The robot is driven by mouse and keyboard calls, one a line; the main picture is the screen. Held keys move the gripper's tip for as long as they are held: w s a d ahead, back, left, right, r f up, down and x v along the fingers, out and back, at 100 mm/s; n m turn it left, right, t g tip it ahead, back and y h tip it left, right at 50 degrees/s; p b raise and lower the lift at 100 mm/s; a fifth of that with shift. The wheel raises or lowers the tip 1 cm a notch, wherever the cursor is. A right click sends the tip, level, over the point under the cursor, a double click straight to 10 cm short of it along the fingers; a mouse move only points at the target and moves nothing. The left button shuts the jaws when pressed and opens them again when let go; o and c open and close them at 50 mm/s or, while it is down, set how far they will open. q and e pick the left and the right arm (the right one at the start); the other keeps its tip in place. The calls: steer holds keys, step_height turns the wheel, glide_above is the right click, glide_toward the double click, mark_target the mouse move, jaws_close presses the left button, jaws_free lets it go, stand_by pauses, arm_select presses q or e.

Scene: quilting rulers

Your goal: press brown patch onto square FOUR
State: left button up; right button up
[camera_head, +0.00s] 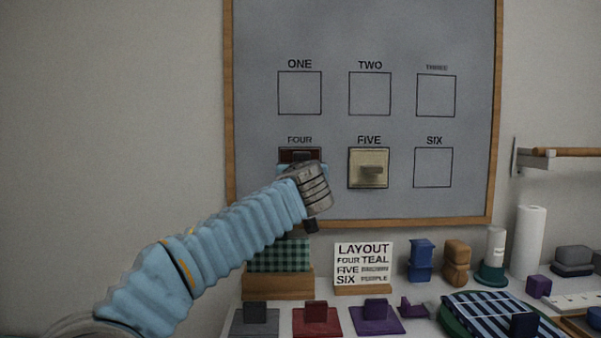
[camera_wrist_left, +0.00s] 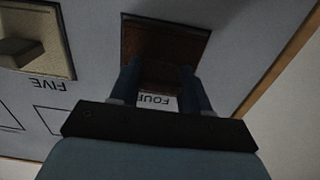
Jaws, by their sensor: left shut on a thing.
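The brown patch (camera_head: 287,155) is at square FOUR on the grey board (camera_head: 265,110), mostly behind my left gripper (camera_head: 303,167) in the head view. In the wrist view the brown patch (camera_wrist_left: 165,40) lies flat to the board's plane, and my left gripper (camera_wrist_left: 160,78) is shut on its handle. The FOUR label (camera_wrist_left: 155,101) shows between the fingers. I cannot tell whether the patch touches the board. A beige patch (camera_head: 356,172) with a handle sits on square FIVE. My right gripper is not in view.
Squares ONE, TWO, THREE and SIX are empty. Below, a layout card (camera_head: 362,251) reads FOUR TEAL. Grey (camera_head: 245,328), red (camera_head: 300,330) and purple (camera_head: 388,326) patches lie on the table. A paper roll (camera_head: 528,240) stands at right, below a wall rail (camera_head: 570,152).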

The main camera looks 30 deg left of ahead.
arm_select(q)
steer(key=shift+w+a, duration=0.1)
steer(key=shift+w, duration=0.15)
steer(key=o, duration=1)
steer(key=shift+c, duration=0.2)
steer(key=b+v, duration=0.3)
steer(key=v, duration=1)
steer(key=shift+s+b, duration=0.3)
steer(key=shift+b, duration=0.1)
